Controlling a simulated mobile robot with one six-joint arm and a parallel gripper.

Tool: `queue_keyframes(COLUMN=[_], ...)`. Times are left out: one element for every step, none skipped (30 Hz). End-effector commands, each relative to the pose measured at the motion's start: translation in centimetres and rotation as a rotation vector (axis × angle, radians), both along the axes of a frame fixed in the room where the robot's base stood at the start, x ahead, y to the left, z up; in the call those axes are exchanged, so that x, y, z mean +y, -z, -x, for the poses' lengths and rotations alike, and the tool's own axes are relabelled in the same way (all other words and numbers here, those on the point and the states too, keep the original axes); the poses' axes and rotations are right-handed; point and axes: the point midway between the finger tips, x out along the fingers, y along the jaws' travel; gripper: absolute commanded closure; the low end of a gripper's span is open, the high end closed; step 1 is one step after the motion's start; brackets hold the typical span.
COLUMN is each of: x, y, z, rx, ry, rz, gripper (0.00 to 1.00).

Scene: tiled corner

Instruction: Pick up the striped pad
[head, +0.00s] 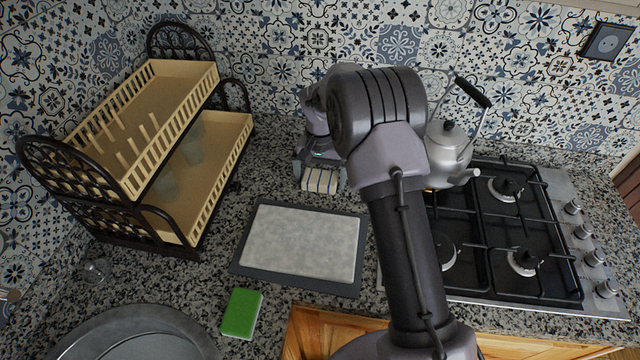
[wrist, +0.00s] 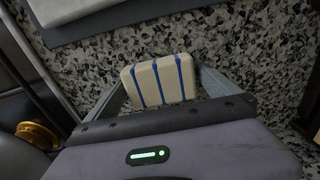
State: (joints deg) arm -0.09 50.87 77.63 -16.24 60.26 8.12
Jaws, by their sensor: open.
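The striped pad (head: 320,180) is cream with dark blue stripes and lies on the speckled counter, behind the grey board. In the wrist view the pad (wrist: 158,82) sits between the two fingers of my gripper (wrist: 160,88). The fingers are open, one on each side, with a gap visible on both sides of the pad. In the head view my gripper (head: 319,172) reaches down over the pad from behind, and hides its far part.
A grey board with a pale slab (head: 302,242) lies just in front of the pad. A two-tier dish rack (head: 190,190) stands left. A gas hob (head: 510,230) with a kettle (head: 449,148) is right. A green sponge (head: 242,313) and a round metal basin (head: 135,335) are at front left.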

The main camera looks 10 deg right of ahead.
Motion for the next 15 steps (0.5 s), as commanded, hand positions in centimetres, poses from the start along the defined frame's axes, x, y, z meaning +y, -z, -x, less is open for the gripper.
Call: queue_keyframes(x=[0.01, 0.01, 0.01, 0.02, 0.02, 0.02, 0.02, 0.02, 0.02, 0.02, 0.02, 0.02, 0.02, 0.02, 0.03], y=[-0.19, -0.21, -0.22, -0.23, -0.24, -0.24, -0.24, -0.24, -0.24, -0.24, -0.24, -0.24, -0.24, -0.24, -0.24], z=[-0.03, -0.03, -0.03, -0.02, -0.02, -0.02, -0.02, -0.02, -0.02, -0.02, -0.02, -0.02, -0.02, -0.02, -0.01], rx=[-0.001, -0.001, -0.001, -0.001, -0.001, -0.001, -0.001, -0.001, -0.001, -0.001, -0.001, -0.001, -0.001, -0.001, -0.001], ry=[0.000, 0.000, 0.000, 0.000, 0.000, 0.000, 0.000, 0.000, 0.000, 0.000, 0.000, 0.000, 0.000, 0.000, 0.000], rz=[0.000, -0.001, -0.001, -0.001, -0.001, -0.001, 0.000, 0.000, 0.000, 0.000, 0.000, -0.001, -0.001, -0.001, -0.001], gripper=[0.00, 0.00, 0.00, 0.06, 0.12, 0.20, 0.26, 0.31, 0.39, 0.45, 0.51, 0.53, 0.53, 0.53, 0.53])
